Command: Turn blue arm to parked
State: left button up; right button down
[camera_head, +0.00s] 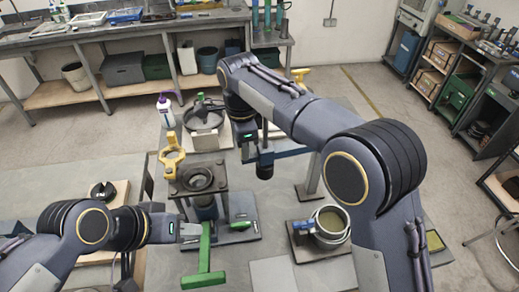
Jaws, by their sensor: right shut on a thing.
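The blue arm (290,153) is a flat bar that runs left from the top of a grey post (309,180), right of the picture's middle. A dark upright piece (265,165) stands at its left end. My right gripper (249,152) is at that left end, shut on the blue arm; my own arm hides part of the view from above. My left gripper (191,231) is beside a green T-shaped lever (205,256) and apart from the blue arm. Its finger gap is too small to read. No parked mark can be made out.
A yellow ring-ended handle (171,156) stands beside a dark square fixture (200,177) left of the blue arm. A round pot (330,223) stands at the right front. A white bottle (165,111) and a dark round pan (203,119) are behind. Bare bench shows around the post.

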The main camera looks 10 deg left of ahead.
pick_arm(q)
jog(key=shift+w+d, duration=0.1)
jog(key=shift+w, duration=0.1)
pick_arm(e)
jog(key=shift+w+a+m, duration=0.2)
jog(key=shift+w+m, duration=0.15)
jog(key=shift+w, duration=0.2)
jog(key=shift+w+a+m, duration=0.2)
jog(key=shift+w+m, duration=0.15)
jog(key=shift+w, duration=0.2)
jog(key=c, duration=1.7)
grip_release()
jog(key=shift+w, duration=0.1)
jog(key=o, duration=0.4)
jog(key=shift+w, duration=0.1)
pick_arm(q)
jog(key=shift+w, duration=0.1)
pick_arm(e)
notch_tip(320, 180, up, 8)
jog(key=shift+f, duration=0.1)
